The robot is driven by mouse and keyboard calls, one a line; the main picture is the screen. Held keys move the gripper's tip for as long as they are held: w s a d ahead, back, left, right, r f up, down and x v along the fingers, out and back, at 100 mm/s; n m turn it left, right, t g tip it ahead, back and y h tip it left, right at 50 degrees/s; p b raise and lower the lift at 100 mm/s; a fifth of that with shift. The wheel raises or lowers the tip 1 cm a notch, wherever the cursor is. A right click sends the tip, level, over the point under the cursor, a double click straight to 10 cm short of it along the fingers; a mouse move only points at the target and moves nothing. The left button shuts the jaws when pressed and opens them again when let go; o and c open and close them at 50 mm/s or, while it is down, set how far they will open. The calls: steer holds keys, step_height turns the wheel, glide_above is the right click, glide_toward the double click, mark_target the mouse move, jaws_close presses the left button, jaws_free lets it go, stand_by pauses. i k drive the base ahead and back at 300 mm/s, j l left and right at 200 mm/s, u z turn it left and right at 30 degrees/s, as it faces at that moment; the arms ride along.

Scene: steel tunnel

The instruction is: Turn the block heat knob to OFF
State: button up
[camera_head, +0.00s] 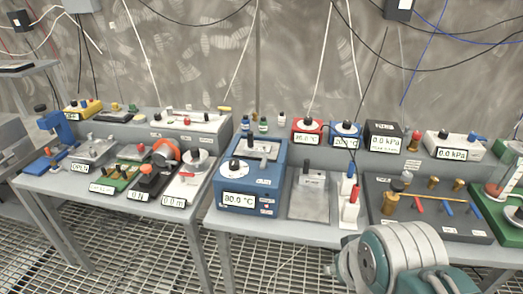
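A blue box (249,187) with an "80.0 °C" display (239,200) stands on the front left part of the middle bench; it looks like the block heater. On its sloped top left is a black knob (234,164) on a pale round dial. The knob stands upright and nothing touches it. Its pointer and dial marks are too small to read. A grey metal block (263,147) sits on the box behind the knob. My arm (402,262) shows at the bottom right, well apart from the box. No gripper fingers can be made out.
Red (306,131) and blue (344,133) boxes with their own dials stand behind. A grey plate (312,197) lies right of the heater, then red and blue-handled valves (350,205) and a dark panel (430,208). A gap separates the left bench. Cables hang above.

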mark_target(234, 165)
steer(key=i+u, duration=0.15)
steer(key=i, duration=0.85)
